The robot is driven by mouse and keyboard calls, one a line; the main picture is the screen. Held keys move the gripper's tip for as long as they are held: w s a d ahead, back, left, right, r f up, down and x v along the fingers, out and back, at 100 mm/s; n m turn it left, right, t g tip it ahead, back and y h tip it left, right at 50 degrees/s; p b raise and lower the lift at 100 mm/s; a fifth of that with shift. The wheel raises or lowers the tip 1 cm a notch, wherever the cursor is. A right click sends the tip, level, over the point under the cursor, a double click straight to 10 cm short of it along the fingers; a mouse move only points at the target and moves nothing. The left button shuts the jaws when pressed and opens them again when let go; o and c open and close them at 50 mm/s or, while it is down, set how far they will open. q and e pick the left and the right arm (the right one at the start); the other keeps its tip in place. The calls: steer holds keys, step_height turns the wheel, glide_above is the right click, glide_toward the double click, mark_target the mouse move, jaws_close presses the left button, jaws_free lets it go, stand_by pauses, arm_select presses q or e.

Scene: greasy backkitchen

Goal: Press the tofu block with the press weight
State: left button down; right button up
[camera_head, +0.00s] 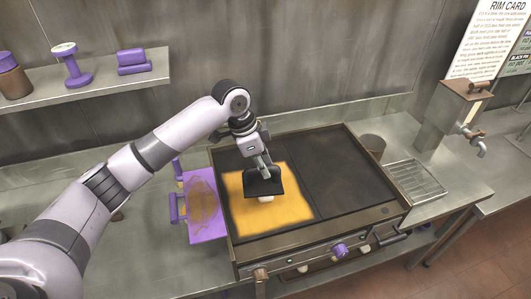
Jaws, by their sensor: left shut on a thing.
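My left gripper (261,161) is shut on the handle of the press weight (263,184), a black flat plate. It holds the weight over the orange-yellow patch on the left half of the griddle (345,175). The white tofu block (266,199) shows just below the weight's front edge, on that patch. The weight hides most of the tofu, and I cannot tell whether the two touch. My right gripper is not in view.
A purple board (207,228) with a brown stain lies left of the griddle. A metal drain tray (412,180) and a dispenser with a tap (447,112) stand to the right. A wall shelf (90,80) holds purple items. The griddle's right half is clear.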

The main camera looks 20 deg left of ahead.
arm_select(q)
steer(key=shift+w+d+r+m+p, duration=0.15)
steer(key=shift+w+m+p, duration=0.15)
steer(key=shift+w+m, duration=0.5)
steer(key=shift+w+d+g, duration=0.1)
steer(key=shift+w+g, duration=0.1)
steer(key=shift+g, duration=0.1)
steer(key=shift+f+m, duration=0.3)
steer(key=shift+f, duration=0.1)
steer(key=shift+f+b, duration=0.6)
steer(key=shift+b, duration=0.3)
step_height(320, 180, down, 3)
steer(key=b, duration=0.3)
steer(key=shift+f+b, duration=0.25)
steer(key=shift+b, duration=0.15)
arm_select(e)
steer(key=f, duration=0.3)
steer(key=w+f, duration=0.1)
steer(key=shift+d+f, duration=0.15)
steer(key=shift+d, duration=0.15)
arm_select(q)
steer(key=shift+f, duration=0.45)
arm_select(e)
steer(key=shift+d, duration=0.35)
arm_select(q)
steer(key=shift+s+f+p, duration=0.15)
steer(key=shift+s+p, duration=0.05)
steer(key=shift+p, duration=0.35)
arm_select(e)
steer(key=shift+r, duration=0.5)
